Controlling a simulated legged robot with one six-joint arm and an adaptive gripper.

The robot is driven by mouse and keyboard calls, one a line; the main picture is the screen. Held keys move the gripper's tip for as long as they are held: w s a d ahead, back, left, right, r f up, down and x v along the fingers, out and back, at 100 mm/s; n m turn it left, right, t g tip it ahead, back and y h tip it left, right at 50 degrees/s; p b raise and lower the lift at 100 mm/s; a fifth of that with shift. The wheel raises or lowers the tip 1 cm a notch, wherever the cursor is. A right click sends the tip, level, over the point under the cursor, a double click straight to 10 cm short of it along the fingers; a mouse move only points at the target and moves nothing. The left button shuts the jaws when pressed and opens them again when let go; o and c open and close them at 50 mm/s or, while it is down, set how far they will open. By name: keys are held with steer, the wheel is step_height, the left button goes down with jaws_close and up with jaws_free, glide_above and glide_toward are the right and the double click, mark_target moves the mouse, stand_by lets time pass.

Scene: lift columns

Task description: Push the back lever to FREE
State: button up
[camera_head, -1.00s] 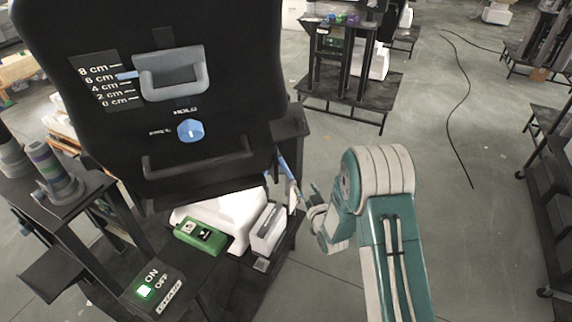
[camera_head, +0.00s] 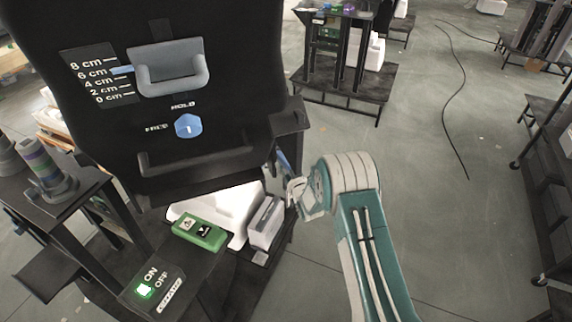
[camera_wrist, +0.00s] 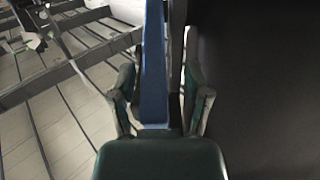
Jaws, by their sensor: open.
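A blue bar, apparently the back lever (camera_wrist: 153,75), stands upright in the wrist view between the two fingers of my gripper (camera_wrist: 160,66). The fingers are open, one on each side of it, and I cannot tell whether either touches it. In the head view my gripper (camera_head: 284,188) is at the right rear edge of the black machine (camera_head: 232,70), partly hidden by my arm. Only a short blue piece of the lever (camera_head: 284,161) shows there. On the machine's front, a blue knob (camera_head: 188,126) sits near the labels HOLD and FREE.
A grey handle (camera_head: 170,80) with a blue pointer sits beside a centimetre scale. Below are a green two-button box (camera_head: 199,233) and a lit ON/OFF switch (camera_head: 146,291). Another black stand (camera_head: 345,80) is behind. The floor to the right is mostly clear, with a cable (camera_head: 447,125).

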steer(key=shift+w+d, duration=0.2)
steer(key=shift+d, duration=0.05)
steer(key=shift+c, duration=0.3)
jaws_close()
steer(key=shift+a, duration=0.15)
steer(key=shift+f, duration=0.1)
step_height(320, 180, down, 6)
steer(key=t+y, duration=0.1)
steer(key=t, duration=0.1)
stand_by(0.3)
steer(key=shift+s+f, duration=0.15)
steer(key=shift+f, duration=0.05)
stand_by(0.3)
steer(key=shift+o, duration=0.3)
jaws_free()
steer(key=shift+r, duration=0.1)
